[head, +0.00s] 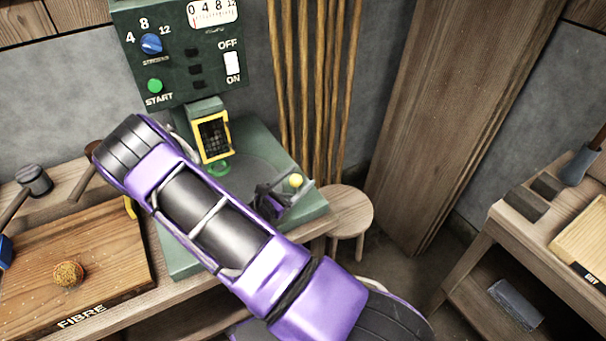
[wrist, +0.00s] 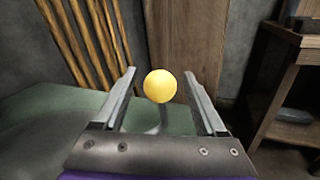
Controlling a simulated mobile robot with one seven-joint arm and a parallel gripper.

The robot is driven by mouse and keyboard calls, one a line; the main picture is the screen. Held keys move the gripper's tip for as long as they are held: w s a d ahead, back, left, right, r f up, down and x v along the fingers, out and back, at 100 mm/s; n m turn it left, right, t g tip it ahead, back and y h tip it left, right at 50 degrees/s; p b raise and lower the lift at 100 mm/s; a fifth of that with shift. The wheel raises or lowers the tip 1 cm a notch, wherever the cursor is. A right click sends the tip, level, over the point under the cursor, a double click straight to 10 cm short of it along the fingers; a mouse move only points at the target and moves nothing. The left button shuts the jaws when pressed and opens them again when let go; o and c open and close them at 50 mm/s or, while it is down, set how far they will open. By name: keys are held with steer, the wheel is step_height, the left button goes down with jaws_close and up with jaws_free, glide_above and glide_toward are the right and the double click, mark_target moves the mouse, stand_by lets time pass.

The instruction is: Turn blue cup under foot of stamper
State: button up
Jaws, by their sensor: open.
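The green stamper (head: 180,85) stands against the wall, with a yellow-framed window (head: 213,138) above a round dark plate (head: 245,165) in its green base. A bright green ring (head: 218,169) shows just below the window. I see no blue cup for sure; my arm covers much of the plate and base. A yellow ball (head: 296,180) on a thin stem stands at the base's right side. My gripper (head: 286,190) is open beside it. In the wrist view, the yellow ball (wrist: 160,86) appears between the spread fingers (wrist: 159,74), with gaps on both sides.
A wooden fibre board (head: 95,250) with a brown ball (head: 68,274) lies at left. A blue object (head: 5,250) is cut off at the left edge. Wooden poles (head: 315,90) lean behind the base. A round stool (head: 345,210) and a right-hand bench (head: 520,235) stand nearby.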

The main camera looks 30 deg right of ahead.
steer(key=shift+x, duration=1.3)
jaws_close()
stand_by(0.5)
